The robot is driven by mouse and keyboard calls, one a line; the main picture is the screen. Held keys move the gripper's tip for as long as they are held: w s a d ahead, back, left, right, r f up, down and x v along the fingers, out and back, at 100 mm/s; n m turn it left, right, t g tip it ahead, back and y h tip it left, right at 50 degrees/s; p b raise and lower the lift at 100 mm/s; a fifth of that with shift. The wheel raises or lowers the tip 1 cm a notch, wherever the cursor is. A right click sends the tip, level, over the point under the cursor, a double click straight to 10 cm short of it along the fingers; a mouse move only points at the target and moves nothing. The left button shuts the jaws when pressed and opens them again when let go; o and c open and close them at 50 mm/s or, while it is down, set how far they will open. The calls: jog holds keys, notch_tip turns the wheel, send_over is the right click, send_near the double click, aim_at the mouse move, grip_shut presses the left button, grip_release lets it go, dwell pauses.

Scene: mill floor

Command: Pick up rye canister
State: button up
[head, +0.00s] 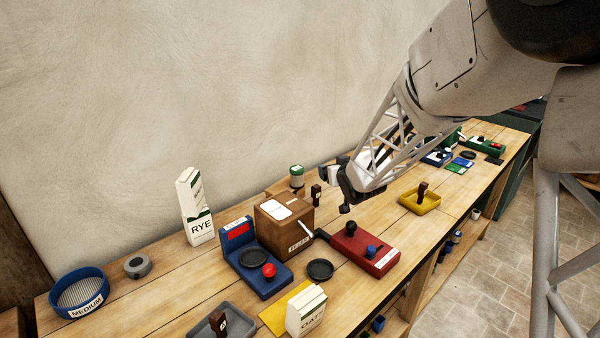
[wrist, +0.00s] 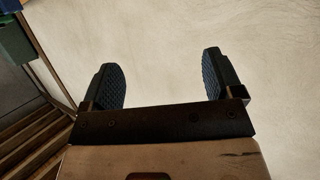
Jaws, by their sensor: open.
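A tall white carton (head: 197,207) with a green band and the word RYE stands upright at the back left of the bench, by the wall. A small white canister (head: 297,176) with a green lid stands behind the brown wooden box; I cannot read its label. My gripper (head: 340,190) is in the air to the right of this canister, apart from it. In the wrist view the two dark finger pads (wrist: 158,68) are wide apart, with only pale wall between them. Neither the carton nor the canister shows in the wrist view.
The brown box (head: 284,222) with its crank, a blue scale (head: 250,262) and a red device (head: 364,250) crowd the middle. A blue sieve (head: 79,292), grey ring (head: 137,266), OATS carton (head: 306,310) and yellow tray (head: 420,200) stand around them. The wall closes the back.

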aim_at(301, 172)
jog(key=w+a+f+n+y, duration=0.1)
jog(key=w+a+f+y, duration=0.1)
jog(key=w+a+f, duration=0.2)
jog(key=w+a+f+n+t+y, duration=0.1)
jog(key=w+a+f+y, duration=0.2)
jog(key=a+f, duration=0.1)
jog(key=shift+w+a+f+t, duration=0.15)
jog(key=shift+w+f+t, duration=0.1)
jog(key=shift+w+t, duration=0.1)
jog(key=shift+x, duration=1.3)
jog(key=shift+a+x, duration=0.2)
jog(key=shift+x, duration=2.35)
jog(key=shift+s+r, duration=0.1)
jog(key=shift+r, duration=0.1)
